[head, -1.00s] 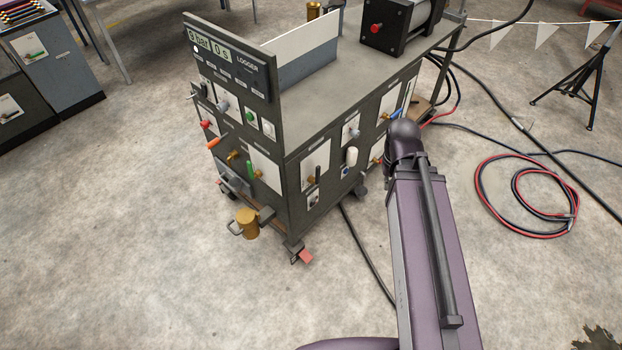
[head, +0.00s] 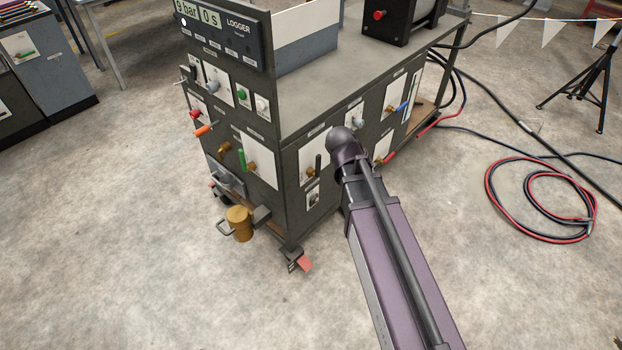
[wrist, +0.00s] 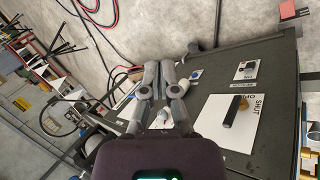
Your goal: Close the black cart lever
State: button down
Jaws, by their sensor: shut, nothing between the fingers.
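The black lever (head: 318,163) sits on a brass valve on a white plate low on the cart's long side, near the corner. It stands about upright in the head view. In the wrist view the black lever (wrist: 231,112) lies right of my gripper, on a plate (wrist: 217,130) lettered SHUT and OPEN. My gripper (wrist: 159,70) is shut and empty, in front of the panel and apart from the lever. In the head view my gripper is hidden behind my arm.
The grey cart (head: 350,85) carries other valves, including a green lever (head: 242,159) and an orange one (head: 206,129). Red and black hoses (head: 540,200) coil on the floor at right. The front floor is clear.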

jog(key=w+a+f+n+t+h+b, duration=0.2)
jog(key=w+a+f+b, duration=0.25)
jog(key=f+b, duration=0.3)
jog(key=n+t+h+b, duration=0.4)
jog(key=t+b, duration=0.5)
jog(key=b, duration=1.3)
send_near(316, 164)
jog(key=s+a+n+y, duration=0.1)
jog(key=s+a, duration=0.2)
jog(key=s, duration=0.2)
jog(key=shift+s+a+r, duration=0.2)
jog(key=shift+r, duration=0.1)
jog(key=shift+d, duration=0.1)
jog(key=x, duration=1.4)
jog(key=shift+w+a, duration=0.1)
jog(key=shift+a, duration=0.1)
